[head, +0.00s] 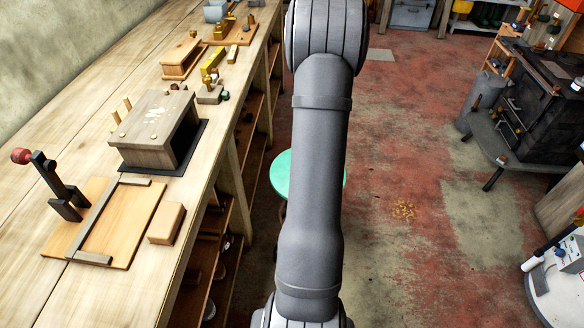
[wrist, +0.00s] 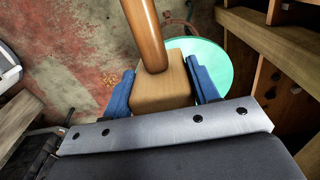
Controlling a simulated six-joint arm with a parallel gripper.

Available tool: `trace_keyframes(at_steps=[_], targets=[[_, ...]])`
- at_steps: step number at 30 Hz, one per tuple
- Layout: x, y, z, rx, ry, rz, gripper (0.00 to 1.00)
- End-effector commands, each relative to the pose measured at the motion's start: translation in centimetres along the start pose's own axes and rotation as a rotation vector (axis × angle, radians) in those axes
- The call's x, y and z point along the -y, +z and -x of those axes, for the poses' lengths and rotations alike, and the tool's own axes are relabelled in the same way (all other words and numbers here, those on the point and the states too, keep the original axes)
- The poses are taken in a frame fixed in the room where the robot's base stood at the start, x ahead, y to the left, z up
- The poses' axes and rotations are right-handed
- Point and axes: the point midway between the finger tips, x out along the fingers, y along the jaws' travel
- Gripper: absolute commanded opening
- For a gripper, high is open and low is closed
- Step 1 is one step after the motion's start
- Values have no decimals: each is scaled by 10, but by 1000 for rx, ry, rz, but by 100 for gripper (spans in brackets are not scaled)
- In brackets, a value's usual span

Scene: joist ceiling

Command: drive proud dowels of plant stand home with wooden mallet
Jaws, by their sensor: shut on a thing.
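The plant stand (head: 170,122) is a low grey-brown wooden piece on the bench, with pale round dowel ends and whitish marks on its top. Two thin dowels (head: 127,104) stick up at its far left edge; I cannot tell whether they sit in it or stand behind it. In the wrist view my gripper (wrist: 162,92) has its blue fingers on either side of a pale wooden block, the head of the wooden mallet (wrist: 165,78). Its round orange-brown handle rises from the block to the top of the picture. My gripper and the mallet do not show in the head view.
The stand rests on a black mat (head: 187,163). Nearer are a wooden board with fences (head: 140,215), a black clamp with a red knob (head: 55,183) and a loose block (head: 166,223). Other woodwork lies farther back. A green round stool (wrist: 212,62) is on the floor beside the bench.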

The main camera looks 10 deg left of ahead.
Motion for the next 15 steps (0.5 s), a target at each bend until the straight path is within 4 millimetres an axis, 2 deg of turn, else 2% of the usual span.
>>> trace_keyframes(at_steps=[5,8,11,15], targets=[[4,-38,57,-14,-1,-90,21],[12,-61,100,-14,-1,-137,21],[30,-83,140,-11,-1,-146,21],[72,-108,185,-4,1,-83,21]])
